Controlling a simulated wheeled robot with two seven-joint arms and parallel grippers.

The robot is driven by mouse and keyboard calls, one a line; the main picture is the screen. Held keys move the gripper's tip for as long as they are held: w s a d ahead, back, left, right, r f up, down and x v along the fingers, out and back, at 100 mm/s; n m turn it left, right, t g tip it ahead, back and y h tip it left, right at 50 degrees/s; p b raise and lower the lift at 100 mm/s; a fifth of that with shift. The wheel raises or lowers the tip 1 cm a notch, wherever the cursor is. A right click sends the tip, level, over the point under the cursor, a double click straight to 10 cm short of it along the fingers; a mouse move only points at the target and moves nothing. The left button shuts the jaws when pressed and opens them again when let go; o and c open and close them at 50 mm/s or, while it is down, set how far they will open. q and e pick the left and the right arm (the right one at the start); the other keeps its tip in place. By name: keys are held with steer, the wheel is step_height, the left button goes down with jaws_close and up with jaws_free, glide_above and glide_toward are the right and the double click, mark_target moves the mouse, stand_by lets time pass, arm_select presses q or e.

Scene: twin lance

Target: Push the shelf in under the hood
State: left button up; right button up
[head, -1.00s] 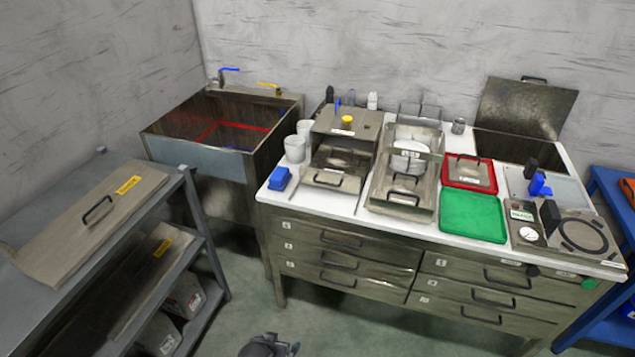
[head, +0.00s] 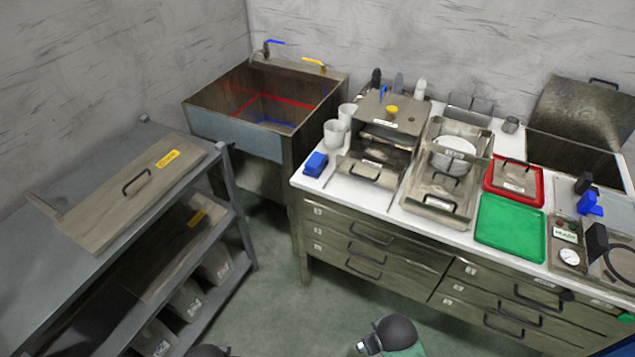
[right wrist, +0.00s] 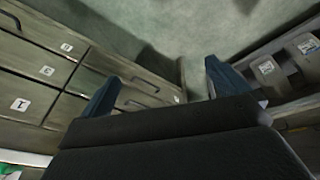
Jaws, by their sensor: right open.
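On the white worktop stands a small metal hood (head: 408,118) with a yellow knob on its top. Its front is open, and inner levels show dimly. A metal shelf (head: 352,168) with a dark handle sticks out at its front, towards me. How far the shelf reaches in under the hood is hidden. My right gripper (right wrist: 160,85) is open and empty in the right wrist view, with floor between its fingers and drawer fronts to the left. It is away from the hood and shelf. My left gripper is not in view.
A blue block (head: 316,164) and white cups (head: 335,133) stand left of the hood. A metal tray (head: 410,200) with plates is right of it, then red (head: 538,193) and green (head: 510,228) trays. A sink and a grey rack (head: 75,208) are left. Floor is clear between.

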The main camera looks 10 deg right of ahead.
steer(key=w+d+r+n, duration=0.1)
steer(key=w+r, duration=0.2)
steer(key=r, duration=0.2)
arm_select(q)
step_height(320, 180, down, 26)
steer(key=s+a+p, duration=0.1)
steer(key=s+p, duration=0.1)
arm_select(e)
steer(key=n+t+h, duration=0.9)
steer(key=n+t, duration=0.3)
steer(key=n, duration=1.3)
glide_toward(362, 177)
steer(key=x, duration=0.3)
steer(key=p+x, duration=0.2)
steer(key=x, duration=0.3)
steer(key=shift+w+d+p, duration=0.15)
steer(key=shift+w+p, duration=0.15)
steer(key=shift+p, duration=0.1)
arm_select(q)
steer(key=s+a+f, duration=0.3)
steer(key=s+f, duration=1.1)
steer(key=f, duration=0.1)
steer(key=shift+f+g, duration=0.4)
arm_select(e)
steer(key=shift+f+x, duration=0.2)
steer(key=shift+x, duration=0.7)
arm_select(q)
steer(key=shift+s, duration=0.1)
